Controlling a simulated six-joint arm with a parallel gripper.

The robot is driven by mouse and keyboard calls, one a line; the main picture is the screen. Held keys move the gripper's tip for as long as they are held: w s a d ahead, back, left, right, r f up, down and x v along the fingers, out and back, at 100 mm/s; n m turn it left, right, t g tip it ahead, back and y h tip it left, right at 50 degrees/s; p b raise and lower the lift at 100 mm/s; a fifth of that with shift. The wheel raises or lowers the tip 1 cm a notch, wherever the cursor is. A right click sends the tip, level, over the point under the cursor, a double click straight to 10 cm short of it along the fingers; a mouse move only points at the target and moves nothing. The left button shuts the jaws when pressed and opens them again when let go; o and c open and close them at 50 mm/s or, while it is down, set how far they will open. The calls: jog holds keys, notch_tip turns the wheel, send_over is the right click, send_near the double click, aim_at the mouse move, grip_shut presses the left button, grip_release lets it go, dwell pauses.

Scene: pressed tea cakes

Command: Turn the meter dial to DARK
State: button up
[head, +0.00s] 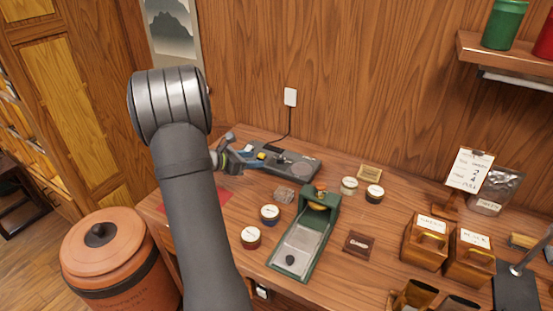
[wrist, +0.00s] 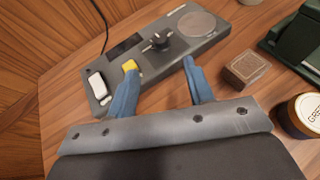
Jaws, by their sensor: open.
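The meter (head: 310,172) is a grey slab at the back left of the table. In the wrist view the meter (wrist: 217,32) carries a black dial (wrist: 161,42) with a light-coloured bar across it, a yellow button (wrist: 130,66), a white rocker (wrist: 97,84), a dark display and a round pale plate. Any lettering around the dial is too small to read, so its setting cannot be told. My gripper (wrist: 160,70) is open, its two blue fingers apart and empty. The dial lies just beyond the fingertips, between their lines. In the head view my gripper (head: 248,160) is at the meter's left part.
Several round tins, including a blue one (head: 270,214), and a green press (head: 300,245) stand nearby. A red mat (head: 212,194) lies at the left. A cord runs from the meter to the wall outlet (head: 290,97).

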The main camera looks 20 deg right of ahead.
aim_at(278, 157)
jog(key=x, duration=1.1)
jog(key=c, duration=1)
jog(key=shift+m, duration=0.3)
jog(key=m+g, duration=0.3)
jog(key=g, duration=0.1)
jog(key=shift+w+h, duration=0.3)
jog(key=shift+w+m+g, duration=0.15)
jog(key=shift+m+g, duration=1.75)
jog(key=shift+g, duration=0.4)
jog(key=shift+d, duration=0.1)
